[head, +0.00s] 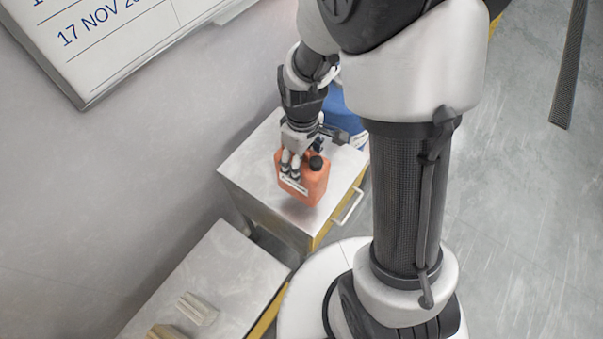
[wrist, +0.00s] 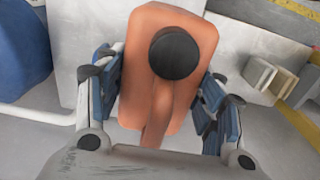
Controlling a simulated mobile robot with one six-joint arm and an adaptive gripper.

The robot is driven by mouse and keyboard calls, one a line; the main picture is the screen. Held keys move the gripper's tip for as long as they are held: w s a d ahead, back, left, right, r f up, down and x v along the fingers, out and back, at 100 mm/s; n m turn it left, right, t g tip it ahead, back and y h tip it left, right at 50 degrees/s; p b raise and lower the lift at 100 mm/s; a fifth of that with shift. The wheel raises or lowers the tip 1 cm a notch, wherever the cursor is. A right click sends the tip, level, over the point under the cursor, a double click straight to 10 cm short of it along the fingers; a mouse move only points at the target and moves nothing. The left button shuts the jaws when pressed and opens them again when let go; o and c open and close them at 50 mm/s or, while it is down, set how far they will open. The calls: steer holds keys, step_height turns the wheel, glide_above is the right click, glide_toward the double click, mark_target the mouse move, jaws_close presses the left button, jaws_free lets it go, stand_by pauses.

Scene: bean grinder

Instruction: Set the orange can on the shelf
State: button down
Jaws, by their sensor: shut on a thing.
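The orange can (head: 313,187) is a jerrycan with a black cap and a pale label. My gripper (head: 291,165) is shut on it, with fingers on either side. In the wrist view the can (wrist: 150,95) stands between the blue-padded fingers of my gripper (wrist: 160,95), its black cap towards the camera. The can is over the grey top of a cabinet (head: 246,165) with a white handle; I cannot tell whether it touches that top. No shelf can be made out for certain.
A blue object (head: 340,108) stands behind the cabinet. A second grey-topped unit (head: 235,270) at the lower left bears pale blocks (head: 198,308). A wall with a calendar board (head: 100,45) is at the left. Open floor (head: 520,190) lies at the right.

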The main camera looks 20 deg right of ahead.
step_height(320, 180, down, 7)
steer(key=shift+w+r+b, duration=0.1)
steer(key=shift+b, duration=0.7)
steer(key=shift+r, duration=0.1)
steer(key=c, duration=0.9)
jaws_free()
steer(key=shift+f, duration=0.25)
steer(key=o, duration=0.5)
steer(key=shift+c, duration=0.2)
steer(key=shift+r, duration=0.15)
